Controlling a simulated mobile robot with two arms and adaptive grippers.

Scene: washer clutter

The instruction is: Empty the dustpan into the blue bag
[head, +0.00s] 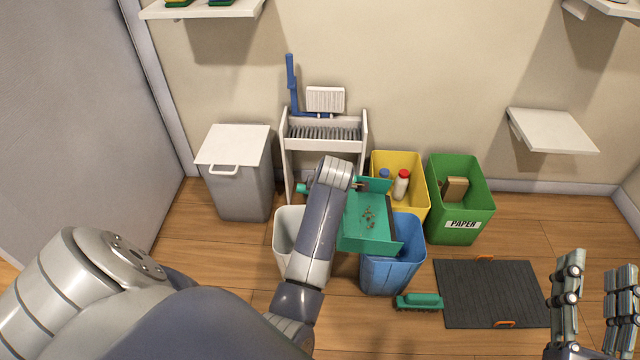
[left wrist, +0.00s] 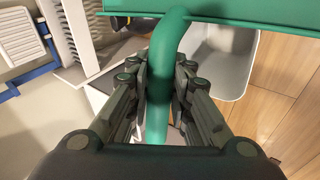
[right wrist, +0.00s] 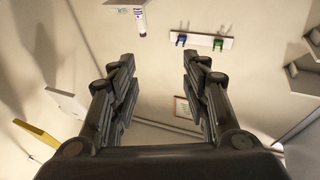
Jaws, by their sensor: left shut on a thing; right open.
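The green dustpan (head: 381,245) is held over the blue bag (head: 392,275), with several small brown crumbs (head: 369,217) on its pan. The pan hides part of the bag's opening. My left gripper (left wrist: 160,80) is shut on the dustpan's green handle (left wrist: 166,60); in the head view my own arm hides most of this grip. The pan's edge (left wrist: 230,12) crosses the top of the left wrist view. My right gripper (head: 597,265) is open and empty at the lower right, away from the dustpan; it also shows in the right wrist view (right wrist: 158,60).
A white bin (head: 287,240) stands left of the bag. A yellow bin (head: 415,207) with bottles and a green paper bin (head: 460,235) stand behind and right. A green brush (head: 419,302) and a dark mat (head: 490,293) lie on the floor. A grey lidded bin (head: 240,185) stands left.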

